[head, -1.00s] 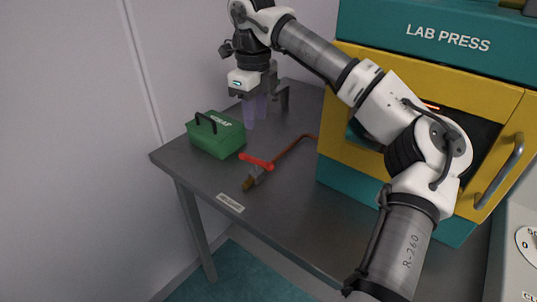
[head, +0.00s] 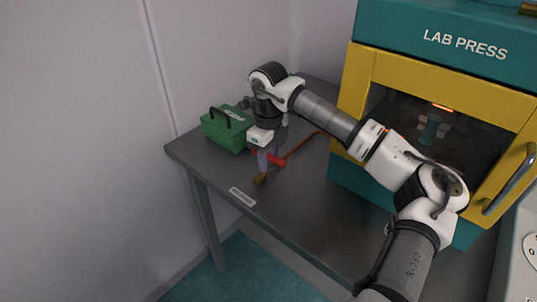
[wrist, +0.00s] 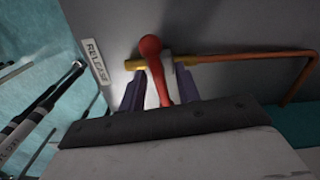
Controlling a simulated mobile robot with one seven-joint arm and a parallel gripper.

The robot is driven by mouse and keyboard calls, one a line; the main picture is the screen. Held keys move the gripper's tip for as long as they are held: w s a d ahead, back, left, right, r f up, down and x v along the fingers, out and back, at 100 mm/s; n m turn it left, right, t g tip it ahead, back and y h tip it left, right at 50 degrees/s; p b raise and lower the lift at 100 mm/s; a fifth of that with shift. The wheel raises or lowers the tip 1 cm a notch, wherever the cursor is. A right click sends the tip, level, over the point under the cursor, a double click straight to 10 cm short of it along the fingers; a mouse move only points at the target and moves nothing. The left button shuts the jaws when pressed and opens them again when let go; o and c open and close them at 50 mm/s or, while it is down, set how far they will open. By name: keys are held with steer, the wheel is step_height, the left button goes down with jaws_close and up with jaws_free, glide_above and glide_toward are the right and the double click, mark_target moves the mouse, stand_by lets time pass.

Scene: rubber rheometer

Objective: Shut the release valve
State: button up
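The release valve has a red bar handle (head: 278,161) and a brass end (head: 261,179), on a copper pipe (head: 304,144) above the grey bench. In the wrist view the red handle (wrist: 153,62) lies crosswise to the brass body (wrist: 205,59). My gripper (head: 266,162) points down over the valve and hides part of it in the head view. Its purple fingers (wrist: 158,82) stand apart, one on each side of the handle, with a gap visible beside it. A RELEASE label (wrist: 95,60) shows to the left of the valve in the wrist view.
A green box with a dark handle (head: 227,130) stands on the bench just left of my gripper. The lab press (head: 350,178) stands to the right, its yellow-framed window beyond my arm. The bench front (head: 300,215) is clear.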

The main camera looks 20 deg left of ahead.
jaws_close()
steer(key=shift+f+m+b, duration=0.2)
steer(key=shift+m+b, duration=0.2)
steer(key=shift+b, duration=0.4)
steer(key=shift+r+m+b, duration=0.2)
steer(key=shift+m+b, duration=0.15)
steer(key=shift+m, duration=0.15)
jaws_free()
